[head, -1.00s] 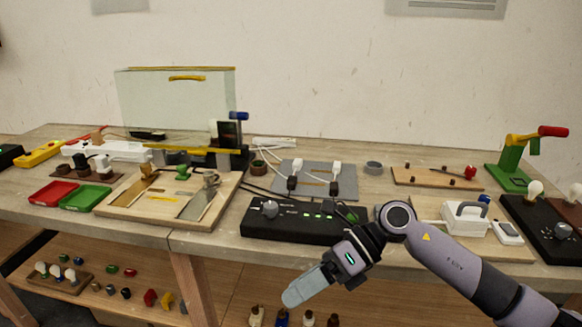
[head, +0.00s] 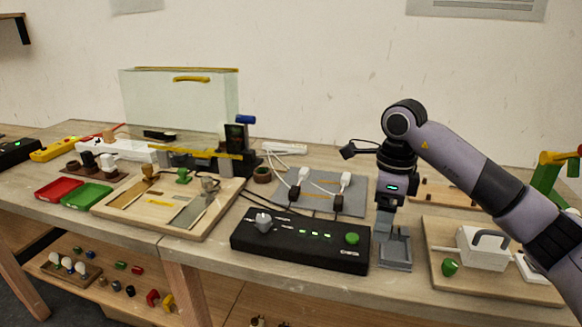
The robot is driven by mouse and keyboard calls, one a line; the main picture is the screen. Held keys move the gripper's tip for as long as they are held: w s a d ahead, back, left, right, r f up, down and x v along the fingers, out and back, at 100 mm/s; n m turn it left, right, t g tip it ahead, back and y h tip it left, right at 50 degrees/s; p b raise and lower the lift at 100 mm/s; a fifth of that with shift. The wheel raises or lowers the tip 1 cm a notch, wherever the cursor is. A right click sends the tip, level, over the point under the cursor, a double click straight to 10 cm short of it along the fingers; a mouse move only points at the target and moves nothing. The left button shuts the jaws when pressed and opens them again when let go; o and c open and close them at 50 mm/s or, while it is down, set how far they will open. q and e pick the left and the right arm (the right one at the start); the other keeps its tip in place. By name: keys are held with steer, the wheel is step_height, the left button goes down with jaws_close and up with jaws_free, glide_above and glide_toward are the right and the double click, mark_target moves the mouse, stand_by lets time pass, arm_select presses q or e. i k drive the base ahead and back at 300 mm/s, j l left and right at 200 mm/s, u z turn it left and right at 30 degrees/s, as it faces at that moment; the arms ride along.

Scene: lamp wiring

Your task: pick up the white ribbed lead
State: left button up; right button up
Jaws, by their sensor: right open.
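Two leads lie on a grey mat (head: 322,182) in the middle of the table. The ribbing is too small to make out, so I cannot tell which one is the white ribbed lead. My right gripper (head: 395,250) is open and points down, to the right of the mat and apart from both leads. It is beside the right end of a black control box. My left gripper is not in view.
The black control box (head: 300,240) with a knob and green buttons stands in front of the mat. A board with a white handled block (head: 482,248) is at the right. A wooden tray board (head: 165,203) is at the left. A white strip (head: 284,148) lies behind the mat.

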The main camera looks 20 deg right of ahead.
mark_target(304, 173)
steer(key=i, duration=1.15)
